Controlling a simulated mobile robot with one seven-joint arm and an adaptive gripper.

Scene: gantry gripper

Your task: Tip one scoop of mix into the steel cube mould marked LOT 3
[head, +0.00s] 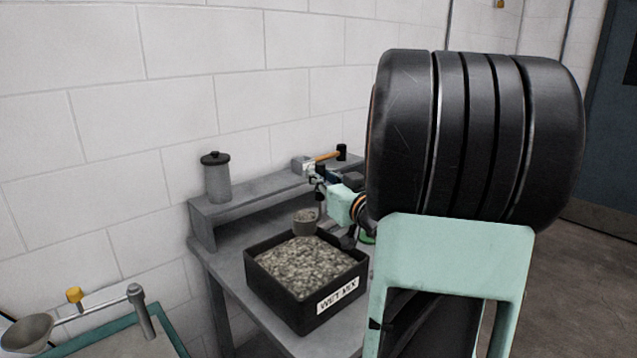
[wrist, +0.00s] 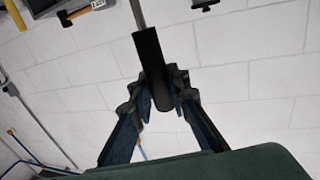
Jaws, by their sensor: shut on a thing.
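My gripper (head: 321,183) is shut on the black handle of a scoop. In the wrist view my gripper (wrist: 156,85) has its fingers on both sides of the dark scoop handle (wrist: 151,62). The scoop's grey cup (head: 306,226) hangs over the back part of a black bin (head: 272,285) labelled WET MIX. Grey lumpy mix shows in the cup's mouth, and the bin holds more mix (head: 305,262). I cannot tell whether the cup touches the mix below. No mould marked LOT 3 can be made out in either view.
A raised grey shelf (head: 236,225) behind the bin holds a lidded grey canister (head: 217,180) and a hammer with a wooden handle (head: 327,156). At lower left are a metal bowl (head: 25,335) and a yellow knob (head: 75,296). My arm hides the bench's right side.

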